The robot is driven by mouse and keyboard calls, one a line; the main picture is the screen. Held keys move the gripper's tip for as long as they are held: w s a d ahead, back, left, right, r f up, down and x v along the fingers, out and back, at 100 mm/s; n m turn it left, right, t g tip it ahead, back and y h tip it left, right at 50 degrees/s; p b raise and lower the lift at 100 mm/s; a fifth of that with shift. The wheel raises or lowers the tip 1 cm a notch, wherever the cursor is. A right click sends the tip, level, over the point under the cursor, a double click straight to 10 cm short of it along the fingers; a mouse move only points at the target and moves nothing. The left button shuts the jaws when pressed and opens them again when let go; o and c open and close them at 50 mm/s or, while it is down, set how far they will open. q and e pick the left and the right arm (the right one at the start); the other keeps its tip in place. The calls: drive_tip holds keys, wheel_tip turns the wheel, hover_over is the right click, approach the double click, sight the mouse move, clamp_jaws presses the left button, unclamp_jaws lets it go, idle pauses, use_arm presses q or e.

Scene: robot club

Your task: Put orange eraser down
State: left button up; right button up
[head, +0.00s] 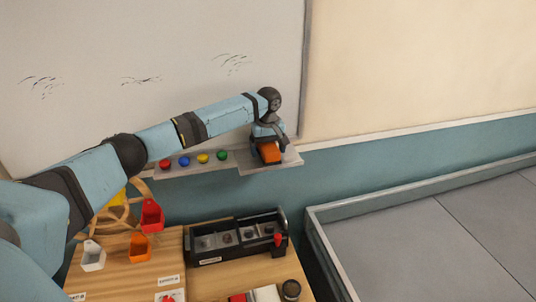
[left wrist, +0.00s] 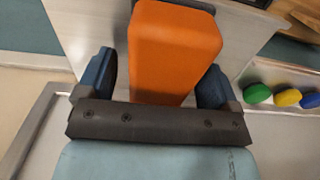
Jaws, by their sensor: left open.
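The orange eraser (head: 270,154) is a block at the right end of the whiteboard's ledge (head: 255,170). My left gripper (head: 268,141) is over it, reaching down from the arm. In the left wrist view, the eraser (left wrist: 176,45) lies between the two dark blue fingers of the left gripper (left wrist: 160,80). The fingers are open, with a gap showing at the left finger; the right finger is very close to it. The eraser seems to rest on the ledge, but its underside is hidden. My right gripper is out of view.
Red, blue, yellow and green round magnets (head: 203,158) sit on the ledge left of the eraser. The whiteboard (head: 150,60) is behind. Below, a wooden table (head: 240,270) holds a black organizer (head: 237,237) and coloured bins (head: 140,248). A grey walled platform (head: 440,230) stands right.

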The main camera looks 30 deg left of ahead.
use_arm(q)
wheel_tip(320, 180, up, 13)
drive_tip(key=b, duration=0.1)
drive_tip(key=shift+a+b, duration=0.3)
drive_tip(key=shift+b, duration=0.1)
